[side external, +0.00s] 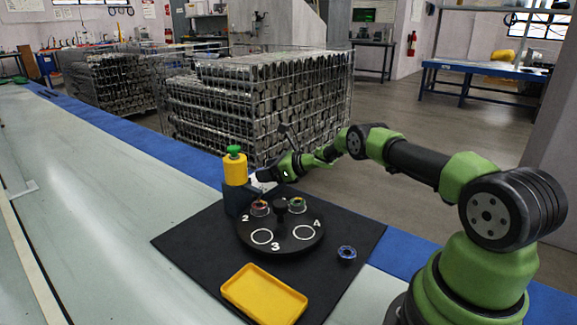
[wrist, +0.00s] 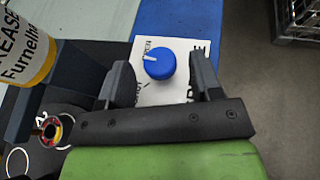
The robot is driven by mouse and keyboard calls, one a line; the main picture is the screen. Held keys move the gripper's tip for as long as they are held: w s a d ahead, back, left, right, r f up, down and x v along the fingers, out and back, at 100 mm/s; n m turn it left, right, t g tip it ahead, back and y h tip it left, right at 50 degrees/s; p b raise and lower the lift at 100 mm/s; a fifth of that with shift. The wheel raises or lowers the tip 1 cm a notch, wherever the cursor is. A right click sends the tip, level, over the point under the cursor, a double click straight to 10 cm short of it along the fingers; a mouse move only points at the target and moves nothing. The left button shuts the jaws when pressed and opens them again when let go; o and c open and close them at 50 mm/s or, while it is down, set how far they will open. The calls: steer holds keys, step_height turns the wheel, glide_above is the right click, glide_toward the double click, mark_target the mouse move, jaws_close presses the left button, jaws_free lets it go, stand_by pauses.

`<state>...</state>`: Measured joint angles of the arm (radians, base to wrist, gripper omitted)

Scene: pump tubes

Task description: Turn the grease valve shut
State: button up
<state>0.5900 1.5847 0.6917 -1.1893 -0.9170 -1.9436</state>
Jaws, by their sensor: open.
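The grease valve is a blue round knob (wrist: 159,64) on a white label plate (wrist: 177,90), seen in the wrist view. Its white pointer mark lies on the left side of the knob, close to lettering that ends in "PEN". More lettering at lower left and right is partly hidden by my fingers. My gripper (wrist: 161,72) is open, with one dark finger on each side of the knob and visible gaps between. I cannot tell how far above the plate the fingertips are. In the side external view my gripper (side external: 268,177) is beside the dark dispenser stand, and the knob is hidden.
A yellow grease bottle (side external: 236,172) with a green cap stands close left of my gripper. In front is a black turntable (side external: 281,244) with numbered rings and small parts.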

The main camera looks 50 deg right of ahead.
steer(key=shift+v, duration=4.5)
